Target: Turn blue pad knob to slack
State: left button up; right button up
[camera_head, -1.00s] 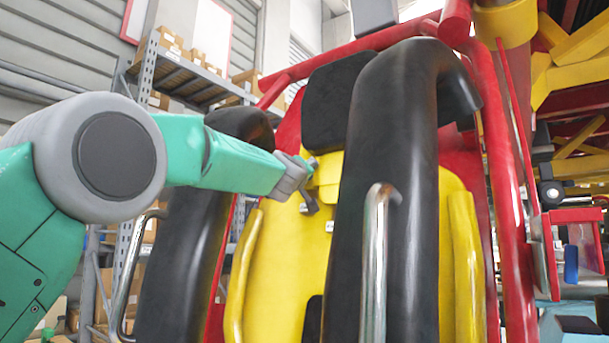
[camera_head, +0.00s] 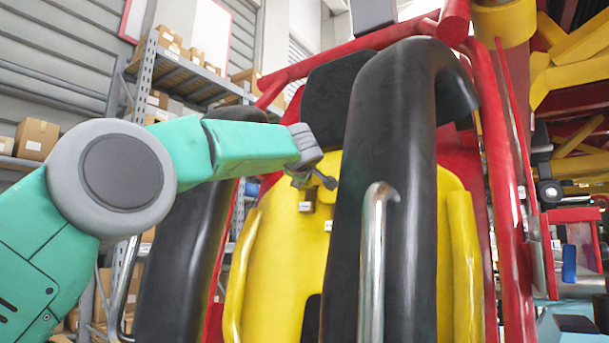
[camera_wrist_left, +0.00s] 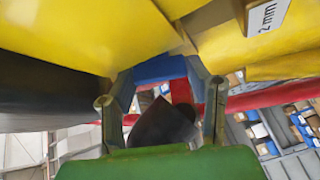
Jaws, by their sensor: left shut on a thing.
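My left gripper (camera_head: 318,178) reaches in from the left to the upper part of the yellow seat back (camera_head: 290,250), beside the black shoulder restraint (camera_head: 385,170). In the left wrist view the blue knob (camera_wrist_left: 160,70) sits between the fingertips of my left gripper (camera_wrist_left: 160,82), and the fingers are shut on it. In the head view the blue knob cannot be made out at the gripper. A white label reading "2 mm" (camera_wrist_left: 266,14) is on the yellow part near the knob. My right gripper is not in view.
A second black restraint (camera_head: 175,265) stands left of the seat, under my forearm. Metal handles (camera_head: 375,260) rise in front of the restraints. A red frame (camera_head: 510,200) runs along the right. Shelving with boxes (camera_head: 190,85) stands behind.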

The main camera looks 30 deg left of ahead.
pick_arm(q)
jog(key=shift+s+r, duration=0.1)
jog(key=shift+r, duration=0.1)
dwell(0.3)
jog(key=o, duration=0.7)
jog(key=shift+o, duration=0.7)
jog(key=shift+a+f, duration=0.1)
jog(key=shift+f, duration=0.05)
jog(key=v, duration=1.1)
jog(key=shift+s+d, duration=0.25)
jog(key=shift+d, duration=0.05)
jog(key=shift+a, duration=0.1)
